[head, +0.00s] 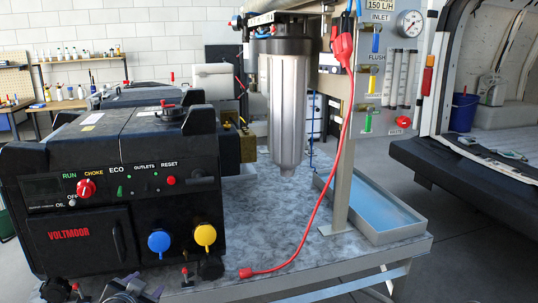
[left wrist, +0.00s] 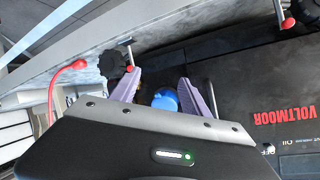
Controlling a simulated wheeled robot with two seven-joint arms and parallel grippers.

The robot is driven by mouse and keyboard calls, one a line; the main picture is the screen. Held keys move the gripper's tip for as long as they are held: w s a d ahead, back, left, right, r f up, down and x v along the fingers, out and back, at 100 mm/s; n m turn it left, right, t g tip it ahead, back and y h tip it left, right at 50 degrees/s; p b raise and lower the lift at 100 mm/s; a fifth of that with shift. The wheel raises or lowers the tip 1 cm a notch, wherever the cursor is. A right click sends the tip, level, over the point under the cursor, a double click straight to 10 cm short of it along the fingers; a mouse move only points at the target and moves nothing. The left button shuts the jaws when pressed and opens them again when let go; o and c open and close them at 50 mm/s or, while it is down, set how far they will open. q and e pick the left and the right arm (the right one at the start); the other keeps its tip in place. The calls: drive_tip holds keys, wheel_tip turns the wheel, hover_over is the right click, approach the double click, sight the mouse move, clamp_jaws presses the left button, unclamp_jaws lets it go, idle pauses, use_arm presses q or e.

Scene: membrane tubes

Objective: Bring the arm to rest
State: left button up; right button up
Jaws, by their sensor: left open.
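My left gripper (head: 134,290) shows at the bottom edge of the head view, in front of the black VOLTMOOR generator (head: 84,235). Only its purple fingers and part of its body are visible there. In the left wrist view my left gripper (left wrist: 160,80) has its two purple fingers apart with nothing held. The blue round cap of the generator (left wrist: 165,99) shows between and behind them, with no clear contact. My right gripper is in neither view.
A red cable (head: 328,190) hangs down to the bench front. A gauge panel (head: 395,65) stands behind. A van (head: 450,170) is at the right.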

use_arm(q)
drive_tip(key=s+d+f+n+g+h, duration=0.1)
drive_tip(key=s+d+f+n+g, duration=0.1)
drive_tip(key=s+d+f, duration=0.4)
drive_tip(key=s+d+f+n+g+h, duration=0.15)
drive_tip(key=d+f, duration=0.25)
drive_tip(key=f, duration=0.5)
drive_tip(key=s+d+f+n+g+h, duration=0.1)
drive_tip(key=s+d+f+n+g, duration=0.3)
drive_tip(key=f, duration=0.3)
drive_tip(key=s+d+f+g, duration=0.1)
drive_tip(key=s+d+f, duration=0.3)
drive_tip(key=s, duration=0.2)
drive_tip(key=s+d+f+m+g+h+p, duration=0.1)
drive_tip(key=s+d+f+g, duration=0.1)
drive_tip(key=s, duration=0.5)
drive_tip(key=s+d+f+g+h, duration=0.1)
drive_tip(key=s+d+f, duration=0.4)
drive_tip(key=s+d, duration=0.1)
drive_tip(key=shift+s+d+f+g+p, duration=0.25)
drive_tip(key=shift+f+g+p, duration=0.05)
drive_tip(key=shift+g+p, duration=0.05)
